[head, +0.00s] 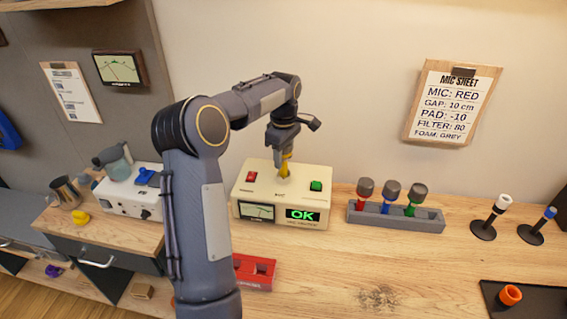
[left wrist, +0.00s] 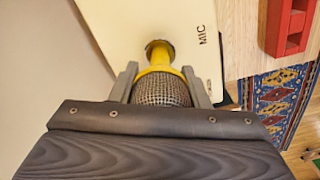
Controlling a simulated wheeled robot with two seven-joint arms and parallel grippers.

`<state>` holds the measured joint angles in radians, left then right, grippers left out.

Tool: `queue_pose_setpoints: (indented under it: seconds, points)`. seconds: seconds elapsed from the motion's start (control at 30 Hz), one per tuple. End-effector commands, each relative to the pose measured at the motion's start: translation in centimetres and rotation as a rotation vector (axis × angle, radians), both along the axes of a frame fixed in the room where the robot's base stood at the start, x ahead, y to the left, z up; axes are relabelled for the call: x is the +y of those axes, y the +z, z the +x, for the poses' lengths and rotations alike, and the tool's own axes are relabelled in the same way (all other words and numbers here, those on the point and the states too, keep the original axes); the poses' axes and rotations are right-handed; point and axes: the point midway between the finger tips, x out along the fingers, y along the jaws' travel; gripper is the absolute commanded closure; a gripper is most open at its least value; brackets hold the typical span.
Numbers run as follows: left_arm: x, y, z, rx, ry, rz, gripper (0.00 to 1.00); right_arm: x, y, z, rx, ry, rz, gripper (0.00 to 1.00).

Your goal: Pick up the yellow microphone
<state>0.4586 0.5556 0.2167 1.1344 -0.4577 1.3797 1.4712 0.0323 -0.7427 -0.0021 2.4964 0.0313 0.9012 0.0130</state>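The yellow microphone (head: 285,171) stands in the top of a cream tester box (head: 250,196). In the left wrist view its grey mesh head (left wrist: 162,90) is nearest me, and its yellow handle runs down to a round socket beside the label "MIC". My left gripper (head: 283,152) points down over the box. In the left wrist view the two fingers (left wrist: 162,84) lie close against both sides of the head and yellow collar, and appear shut on them. The handle's lower end is hidden in the socket. My right gripper is not in view.
The box has a red button, a green button, a dial and a screen reading "OK". A grey rack (head: 395,216) holds red, blue and green microphones to its right. A red holder (head: 255,271) lies in front.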

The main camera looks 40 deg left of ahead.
Motion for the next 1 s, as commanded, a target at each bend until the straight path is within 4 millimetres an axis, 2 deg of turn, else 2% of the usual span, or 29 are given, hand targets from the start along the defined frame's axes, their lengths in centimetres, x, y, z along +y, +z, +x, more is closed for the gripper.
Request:
queue_pose_setpoints:
  seconds: [0.03, 0.17, 0.57, 0.77, 1.0]
  points:
    - [0.0, 0.0, 0.0, 0.000, 0.000, 0.000, 0.73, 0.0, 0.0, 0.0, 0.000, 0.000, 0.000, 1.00]
    - [0.0, 0.0, 0.0, 0.000, 0.000, 0.000, 0.89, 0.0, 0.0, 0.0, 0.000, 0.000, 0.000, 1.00]
    - [0.0, 0.9, 0.1, -0.002, 0.001, 0.001, 0.89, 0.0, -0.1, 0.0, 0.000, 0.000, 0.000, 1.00]
    - [0.1, 3.5, -0.1, -0.005, 0.002, 0.004, 0.89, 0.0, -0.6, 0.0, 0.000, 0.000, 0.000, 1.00]
    - [-0.1, 7.9, -4.1, -0.008, 0.002, 0.004, 0.89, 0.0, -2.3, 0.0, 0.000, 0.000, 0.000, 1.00]
